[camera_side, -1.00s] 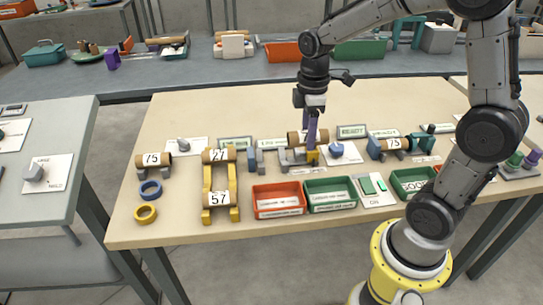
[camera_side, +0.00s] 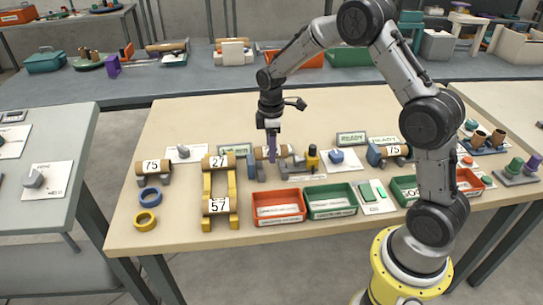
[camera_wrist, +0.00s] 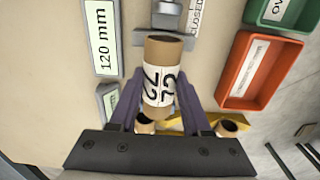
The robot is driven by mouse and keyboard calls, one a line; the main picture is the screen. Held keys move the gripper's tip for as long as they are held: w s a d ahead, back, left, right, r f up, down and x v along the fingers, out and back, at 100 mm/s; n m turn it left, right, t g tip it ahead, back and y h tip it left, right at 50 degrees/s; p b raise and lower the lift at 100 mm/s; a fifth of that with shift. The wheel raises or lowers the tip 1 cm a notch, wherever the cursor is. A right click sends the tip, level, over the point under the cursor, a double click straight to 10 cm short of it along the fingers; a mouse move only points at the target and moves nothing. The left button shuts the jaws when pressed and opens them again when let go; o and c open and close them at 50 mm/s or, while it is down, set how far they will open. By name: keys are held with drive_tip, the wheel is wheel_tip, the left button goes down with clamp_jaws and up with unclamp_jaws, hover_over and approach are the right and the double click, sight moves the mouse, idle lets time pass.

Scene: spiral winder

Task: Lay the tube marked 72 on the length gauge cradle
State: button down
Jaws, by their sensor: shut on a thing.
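My gripper (camera_side: 272,157) is shut on a brown cardboard tube (camera_side: 262,153) with a white label. In the wrist view the tube (camera_wrist: 158,78) lies between the purple fingers, its turned label showing 7s and 2s. The likely length gauge cradle (camera_side: 292,166), a low grey fixture with a yellow upright (camera_side: 312,157), stands right of my gripper. A blue-grey block (camera_side: 257,167) stands by its left end. The tube is over or just behind the fixture's left part; contact cannot be told.
A yellow rack (camera_side: 207,188) holds tubes marked 27 (camera_side: 217,161) and 57 (camera_side: 218,206). Tubes marked 75 rest far left (camera_side: 154,166) and right (camera_side: 393,151). Red (camera_side: 278,220) and green (camera_side: 331,212) bins stand in front. A 120 mm sign (camera_wrist: 101,38) stands behind.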

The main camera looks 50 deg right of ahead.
drive_tip(key=shift+s+f, duration=0.1)
drive_tip(key=shift+f, duration=1.1)
drive_tip(key=shift+f, duration=0.3)
drive_tip(key=shift+f, duration=0.3)
drive_tip(key=shift+c, duration=1.8)
unclamp_jaws()
